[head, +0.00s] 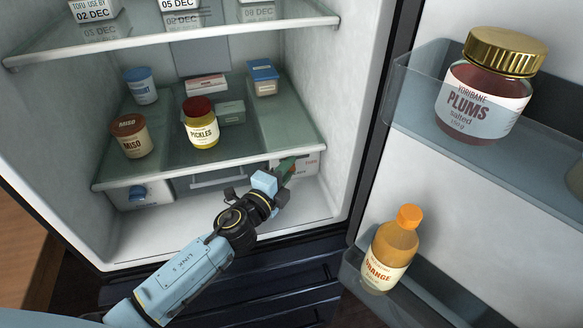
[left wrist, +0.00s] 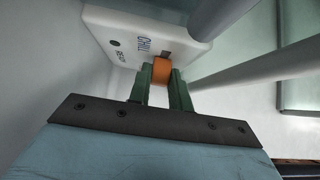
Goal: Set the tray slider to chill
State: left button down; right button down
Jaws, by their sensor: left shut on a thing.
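The tray slider's white panel (head: 307,163) is at the right end under the lower glass shelf in the head view. In the left wrist view the panel (left wrist: 115,22) shows slanted, with the word CHILL and smaller lettering that is hard to read. The orange slider knob (left wrist: 162,72) stands out from it beside a short dark slot. My left gripper (head: 286,167) reaches into the fridge; its green fingers (left wrist: 161,88) are shut on the knob, one on each side. The knob is hidden in the head view, and its exact setting cannot be told. My right gripper is not in view.
Above my left gripper, the glass shelf (head: 240,160) holds a pickles jar (head: 201,128), a miso jar (head: 131,138) and several boxes. A blue knob (head: 138,193) is at the left under it. The open door holds plums (head: 485,95) and an orange bottle (head: 391,245).

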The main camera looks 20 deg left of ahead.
pick_arm(q)
jog(key=c, duration=1.6)
grip_release()
jog(key=shift+s+a, duration=0.1)
jog(key=shift+a, duration=0.1)
jog(key=shift+o, duration=0.2)
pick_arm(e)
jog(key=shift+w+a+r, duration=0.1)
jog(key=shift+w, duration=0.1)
pick_arm(q)
jog(key=shift+s, duration=0.15)
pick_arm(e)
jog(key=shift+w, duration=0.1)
